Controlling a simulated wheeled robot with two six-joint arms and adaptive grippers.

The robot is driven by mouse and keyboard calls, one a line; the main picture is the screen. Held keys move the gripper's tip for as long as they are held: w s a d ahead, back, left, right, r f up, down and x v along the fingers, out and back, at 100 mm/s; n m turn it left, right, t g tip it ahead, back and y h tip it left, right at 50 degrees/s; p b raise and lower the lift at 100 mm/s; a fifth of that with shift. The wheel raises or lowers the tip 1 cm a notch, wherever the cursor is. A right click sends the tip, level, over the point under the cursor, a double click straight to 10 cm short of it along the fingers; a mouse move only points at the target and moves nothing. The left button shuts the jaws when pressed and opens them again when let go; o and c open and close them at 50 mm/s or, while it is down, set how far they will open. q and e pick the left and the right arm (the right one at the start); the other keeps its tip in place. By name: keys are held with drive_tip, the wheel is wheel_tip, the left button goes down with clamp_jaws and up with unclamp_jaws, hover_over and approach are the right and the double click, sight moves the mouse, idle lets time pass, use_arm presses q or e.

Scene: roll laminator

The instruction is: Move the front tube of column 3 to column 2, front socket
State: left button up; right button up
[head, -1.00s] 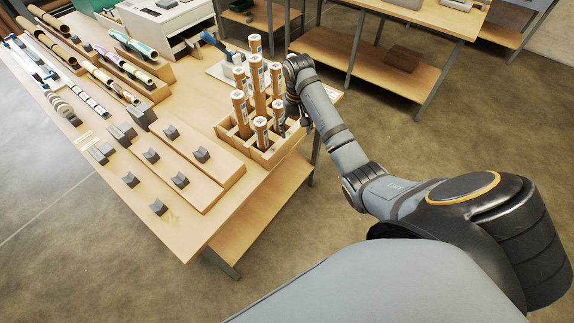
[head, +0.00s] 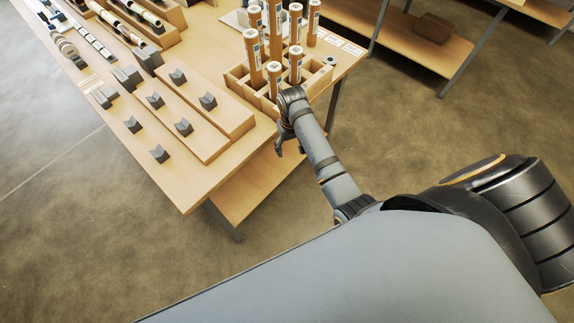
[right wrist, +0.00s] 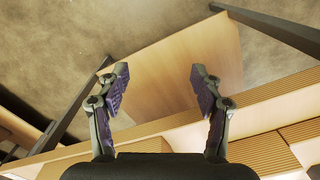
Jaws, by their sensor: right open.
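A light wooden rack (head: 262,101) stands at the table's right end in the head view. Several brown tubes with white caps stand upright in it. One front tube (head: 274,82) stands just behind my right wrist, another (head: 295,65) to its right and further back, and a taller one (head: 252,52) to its left. The right part of the rack's front shows an open socket. My right gripper (head: 288,149) is in front of the rack, beyond the table edge, apart from the tubes. In the right wrist view its fingers (right wrist: 160,84) are spread with nothing between. The left gripper is out of view.
The table (head: 190,192) carries small grey V-shaped blocks (head: 183,127) on wooden boards left of the rack. A lower shelf (head: 258,180) lies under the table. Another bench (head: 395,52) stands at the back right. Open floor lies right of the table.

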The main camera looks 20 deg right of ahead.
drive_tip(key=shift+n, duration=0.4)
drive_tip(key=a+f, duration=0.1)
drive_tip(key=s+a+f+b, duration=0.1)
drive_tip(key=f, duration=0.1)
drive_tip(key=s+f, duration=0.1)
drive_tip(key=shift+s+a+f+b, duration=0.15)
drive_tip(key=shift+a+f+b, duration=0.2)
drive_tip(key=shift+a+b, duration=0.05)
drive_tip(key=s+d+f, duration=0.1)
drive_tip(key=s+f, duration=0.4)
drive_tip(key=f, duration=0.5)
drive_tip(key=s+d+f, duration=0.2)
drive_tip(key=s+f, duration=0.3)
drive_tip(key=f, duration=0.6)
drive_tip(key=s+d+f, duration=0.2)
drive_tip(key=s+f, duration=0.2)
drive_tip(key=s, duration=0.4)
drive_tip(key=s+d+f, duration=0.2)
drive_tip(key=s+f, duration=0.3)
drive_tip(key=s, duration=0.3)
drive_tip(key=s+d+f+t, duration=0.1)
drive_tip(key=s+f, duration=0.3)
drive_tip(key=s, duration=0.5)
drive_tip(key=shift+d+f+n+h+b, duration=0.15)
drive_tip(key=shift+d+n+h+b, duration=0.15)
drive_tip(key=shift+d+h+b, duration=0.1)
